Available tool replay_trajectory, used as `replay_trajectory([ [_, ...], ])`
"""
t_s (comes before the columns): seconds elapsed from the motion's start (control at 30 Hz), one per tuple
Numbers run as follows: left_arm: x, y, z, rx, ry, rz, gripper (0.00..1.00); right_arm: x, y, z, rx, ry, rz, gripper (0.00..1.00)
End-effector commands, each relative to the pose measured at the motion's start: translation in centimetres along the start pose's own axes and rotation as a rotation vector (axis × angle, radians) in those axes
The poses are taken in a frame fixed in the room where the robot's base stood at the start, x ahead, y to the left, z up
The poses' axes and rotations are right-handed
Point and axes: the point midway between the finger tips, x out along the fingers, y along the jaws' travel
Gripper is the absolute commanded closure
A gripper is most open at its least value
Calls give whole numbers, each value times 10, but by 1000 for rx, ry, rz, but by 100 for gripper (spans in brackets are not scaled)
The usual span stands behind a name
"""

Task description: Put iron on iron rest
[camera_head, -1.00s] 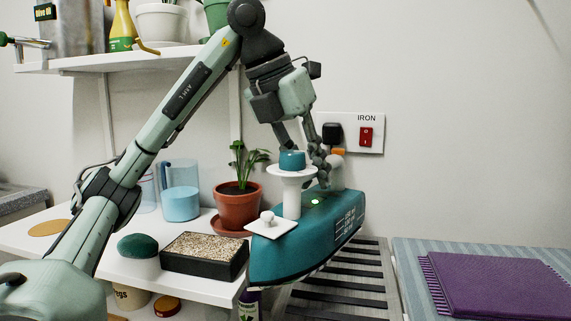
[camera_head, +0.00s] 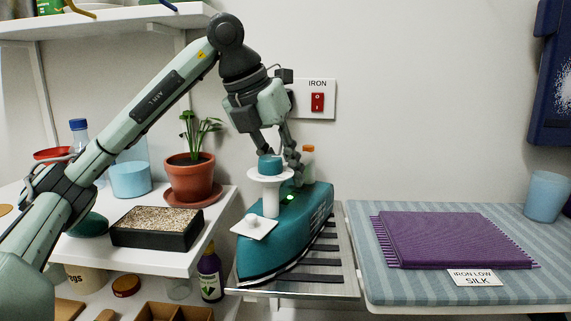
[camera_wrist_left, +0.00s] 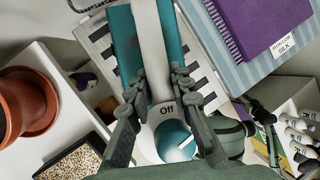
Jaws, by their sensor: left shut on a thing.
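The teal iron (camera_head: 302,217) has a white handle (camera_head: 271,200), a teal dial and a green light. It sits low over the slatted metal iron rest (camera_head: 318,279), its tip toward me. I cannot tell whether its sole touches the slats. My left gripper (camera_head: 279,168) is shut on the handle from above, just behind the dial. In the left wrist view its fingers (camera_wrist_left: 158,97) flank the white handle (camera_wrist_left: 152,55), with the "Off" dial below. The rest's slats (camera_wrist_left: 199,66) show beside the iron. A dark jointed shape there may be my right gripper (camera_wrist_left: 266,112).
The ironing surface (camera_head: 395,286) with a purple cloth (camera_head: 450,238) lies right of the rest. On the left, a white shelf holds a potted plant (camera_head: 190,174) and a black tray of grains (camera_head: 157,228). A red switch (camera_head: 318,102) is on the wall behind.

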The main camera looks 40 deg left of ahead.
Motion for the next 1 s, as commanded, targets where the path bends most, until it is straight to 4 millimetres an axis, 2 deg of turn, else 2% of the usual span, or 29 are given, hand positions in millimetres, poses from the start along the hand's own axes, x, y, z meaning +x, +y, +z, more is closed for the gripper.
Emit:
replay_trajectory([
  [0.27,-1,0,1,-1,-9,-4,100,2,1,7,0,-16,2,60],
  [0.3,2,0,-1,0,0,0,76,0,1,8,-1,-20,2,60],
  [0.43,2,0,-1,0,0,0,60,-1,1,10,-1,-21,3,60],
  [0.8,-2,0,1,0,0,-1,59,-4,2,3,-1,-5,4,60],
  [0.87,-7,-1,1,0,-1,-1,59,-1,2,2,0,1,3,60],
  [1.0,-33,-1,2,-1,-5,-3,59,2,3,1,1,-1,3,60],
])
